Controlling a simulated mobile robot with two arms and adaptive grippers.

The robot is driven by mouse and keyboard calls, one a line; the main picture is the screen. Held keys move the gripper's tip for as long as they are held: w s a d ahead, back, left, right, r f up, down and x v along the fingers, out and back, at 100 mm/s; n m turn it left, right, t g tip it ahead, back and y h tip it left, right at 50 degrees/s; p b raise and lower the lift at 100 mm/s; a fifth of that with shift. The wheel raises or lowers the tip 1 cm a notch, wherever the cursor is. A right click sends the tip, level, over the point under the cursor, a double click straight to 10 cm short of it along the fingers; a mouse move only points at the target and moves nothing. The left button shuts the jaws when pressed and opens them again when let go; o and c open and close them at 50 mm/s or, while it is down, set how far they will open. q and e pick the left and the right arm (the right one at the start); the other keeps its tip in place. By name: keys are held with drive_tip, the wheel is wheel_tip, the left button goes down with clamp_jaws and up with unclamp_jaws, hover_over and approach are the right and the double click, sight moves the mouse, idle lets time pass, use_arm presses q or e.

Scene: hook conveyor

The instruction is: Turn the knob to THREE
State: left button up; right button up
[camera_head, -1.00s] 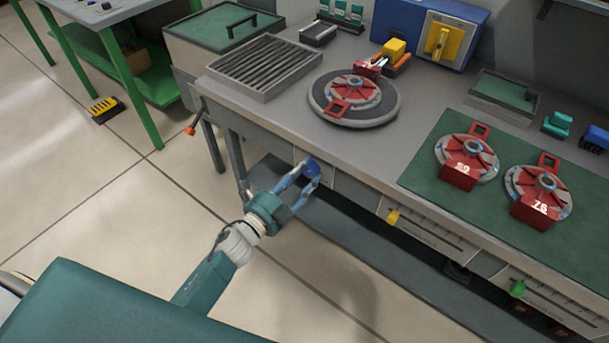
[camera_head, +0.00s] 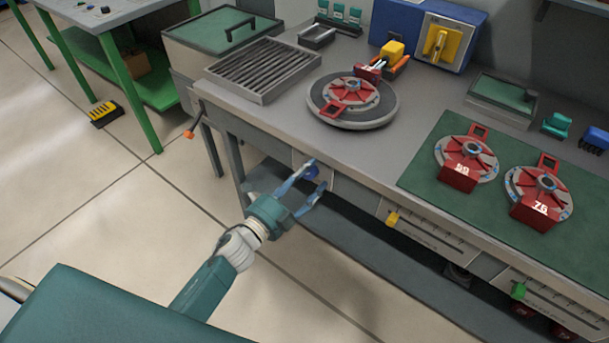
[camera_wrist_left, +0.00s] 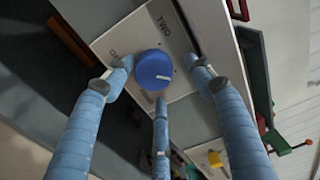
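The blue knob (camera_head: 312,172) is on the front panel under the bench, partly hidden by my left gripper (camera_head: 317,175). In the left wrist view the round knob (camera_wrist_left: 151,66) has a short white mark on its right side, toward the lower right of the picture. The pale plate (camera_wrist_left: 178,78) around it reads "TWO" above the knob and a partly hidden word starting with "O" at the left. My left gripper (camera_wrist_left: 160,64) is open, with fingers spread on both sides of the knob and a third finger below. No firm grip shows. My right gripper is not in view.
The bench edge runs just above the knob. A yellow slider knob (camera_head: 392,218) and a green one (camera_head: 518,290) sit on panels to the right. An orange-tipped crank handle (camera_head: 190,133) sticks out at the left. The floor in front is clear.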

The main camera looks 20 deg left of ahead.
use_arm(q)
drive_tip(key=shift+s+a+f, duration=0.15)
drive_tip(key=shift+s+a, duration=0.1)
drive_tip(key=shift+a, duration=0.1)
drive_tip(key=v, duration=1.1)
drive_tip(key=shift+s+d, duration=0.2)
drive_tip(key=shift+s, duration=0.05)
